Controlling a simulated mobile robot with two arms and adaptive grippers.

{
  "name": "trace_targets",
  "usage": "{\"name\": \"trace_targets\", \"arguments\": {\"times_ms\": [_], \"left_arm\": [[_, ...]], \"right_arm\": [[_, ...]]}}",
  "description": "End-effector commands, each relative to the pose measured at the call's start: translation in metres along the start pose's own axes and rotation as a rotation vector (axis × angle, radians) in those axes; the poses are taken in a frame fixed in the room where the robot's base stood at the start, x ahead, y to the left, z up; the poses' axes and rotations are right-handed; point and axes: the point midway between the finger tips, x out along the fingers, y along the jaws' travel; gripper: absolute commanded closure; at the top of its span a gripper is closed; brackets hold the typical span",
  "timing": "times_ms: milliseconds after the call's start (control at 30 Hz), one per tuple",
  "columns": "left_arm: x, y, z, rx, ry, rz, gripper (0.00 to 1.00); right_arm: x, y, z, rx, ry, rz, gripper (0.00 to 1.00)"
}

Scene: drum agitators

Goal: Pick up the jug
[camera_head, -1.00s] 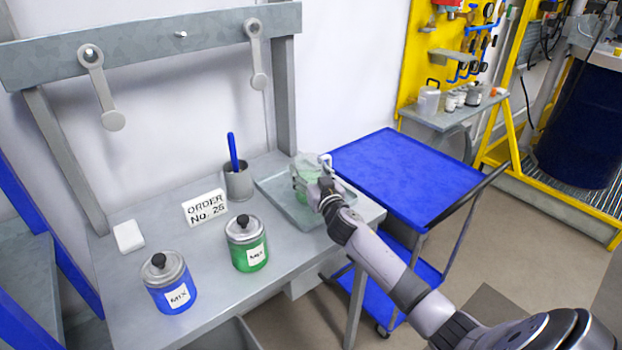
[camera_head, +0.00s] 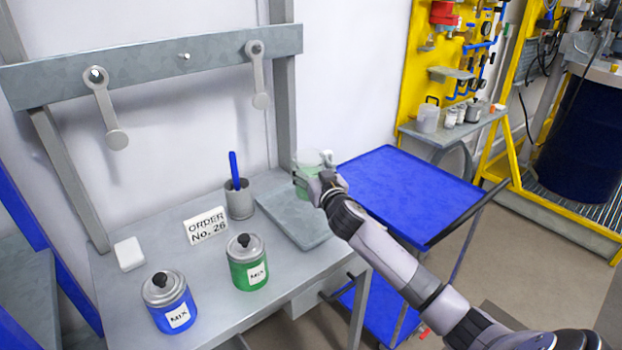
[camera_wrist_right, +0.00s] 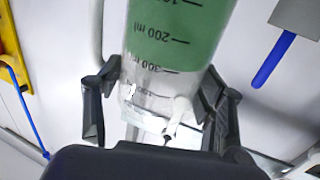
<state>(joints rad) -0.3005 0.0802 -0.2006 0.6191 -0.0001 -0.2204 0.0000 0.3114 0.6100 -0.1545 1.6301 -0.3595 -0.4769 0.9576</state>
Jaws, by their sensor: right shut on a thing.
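The jug (camera_head: 304,184) is clear with green liquid in it. In the head view it is off the grey tray (camera_head: 296,222) and held in the air above it. My right gripper (camera_head: 318,182) is shut on the jug. In the right wrist view the jug (camera_wrist_right: 172,45) shows millilitre marks, and the fingers of my right gripper (camera_wrist_right: 160,105) sit on both sides of it. The gripper hides part of the jug in the head view. My left gripper is not in view.
A green MIX can (camera_head: 247,262), a blue MIX can (camera_head: 169,301), an order sign (camera_head: 206,226) and a grey cup (camera_head: 240,200) with a blue-handled tool stand on the grey bench (camera_head: 215,275). A blue cart (camera_head: 410,195) stands right of the bench, its top clear.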

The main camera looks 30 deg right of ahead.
Motion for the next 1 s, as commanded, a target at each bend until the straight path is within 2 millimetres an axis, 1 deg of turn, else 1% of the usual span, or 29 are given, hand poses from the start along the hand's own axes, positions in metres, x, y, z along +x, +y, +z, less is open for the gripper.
{"name": "trace_targets", "arguments": {"times_ms": [33, 500, 700, 1000], "left_arm": [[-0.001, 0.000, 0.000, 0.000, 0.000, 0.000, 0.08], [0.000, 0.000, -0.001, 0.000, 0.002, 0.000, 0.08], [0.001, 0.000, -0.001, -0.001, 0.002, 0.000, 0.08], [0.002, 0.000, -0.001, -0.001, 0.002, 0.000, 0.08]], "right_arm": [[0.000, 0.000, -0.012, -0.001, 0.007, -0.002, 0.78], [0.000, 0.000, -0.074, -0.002, 0.006, -0.002, 0.78], [0.000, 0.000, -0.095, 0.000, 0.006, -0.001, 0.78], [0.000, 0.000, -0.117, 0.000, 0.005, -0.001, 0.78]]}}
